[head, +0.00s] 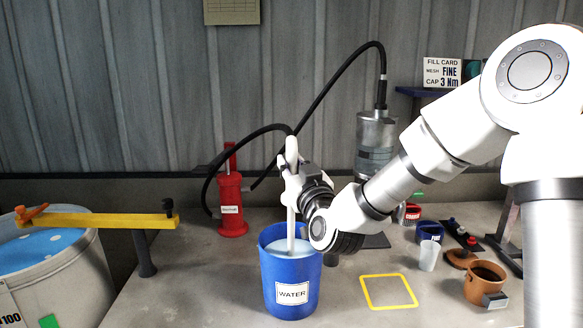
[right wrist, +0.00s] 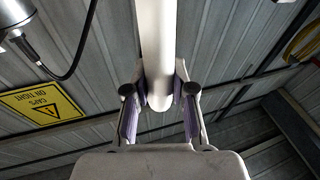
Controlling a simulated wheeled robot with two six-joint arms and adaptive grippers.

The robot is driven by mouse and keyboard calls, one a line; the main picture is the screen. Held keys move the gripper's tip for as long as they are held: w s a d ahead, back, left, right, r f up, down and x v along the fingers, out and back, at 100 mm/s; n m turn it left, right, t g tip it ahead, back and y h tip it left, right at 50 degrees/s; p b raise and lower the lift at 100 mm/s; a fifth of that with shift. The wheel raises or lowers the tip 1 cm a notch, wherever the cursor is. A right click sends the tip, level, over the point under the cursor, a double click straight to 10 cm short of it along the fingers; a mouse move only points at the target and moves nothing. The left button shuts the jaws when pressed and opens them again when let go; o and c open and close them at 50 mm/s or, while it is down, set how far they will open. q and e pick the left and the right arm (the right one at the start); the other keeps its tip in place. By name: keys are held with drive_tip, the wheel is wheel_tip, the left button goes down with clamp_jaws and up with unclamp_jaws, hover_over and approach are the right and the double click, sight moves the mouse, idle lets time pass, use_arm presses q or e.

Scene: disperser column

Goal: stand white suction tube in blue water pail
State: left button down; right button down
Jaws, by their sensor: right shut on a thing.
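The white suction tube (head: 291,225) stands close to upright in the head view, with its lower part inside the mouth of the blue water pail (head: 270,282). Its lower end is hidden in the pale liquid, so I cannot tell whether it touches the bottom. My right gripper (head: 292,182) is shut on the tube's upper part, above the pail's rim. In the right wrist view the tube (right wrist: 156,40) runs between the two fingers (right wrist: 158,100). The pail stands on the bench with its WATER label facing front. My left gripper is not in view.
A black hose (head: 218,166) arches from near the tube's top toward the red pump (head: 231,205). A yellow square outline (head: 388,306) lies right of the pail. Farther right are a clear cup (head: 428,257) and a brown pot (head: 478,290). A yellow bar (head: 95,219) crosses the drum at left.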

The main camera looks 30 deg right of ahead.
drive_tip(key=shift+s, duration=0.1)
drive_tip(key=c, duration=0.9)
unclamp_jaws()
drive_tip(key=shift+f, duration=0.1)
drive_tip(key=shift+a, duration=0.1)
drive_tip(key=v, duration=0.7)
drive_tip(key=shift+s, duration=0.25)
drive_tip(key=shift+f, duration=0.1)
drive_tip(key=shift+a, duration=0.1)
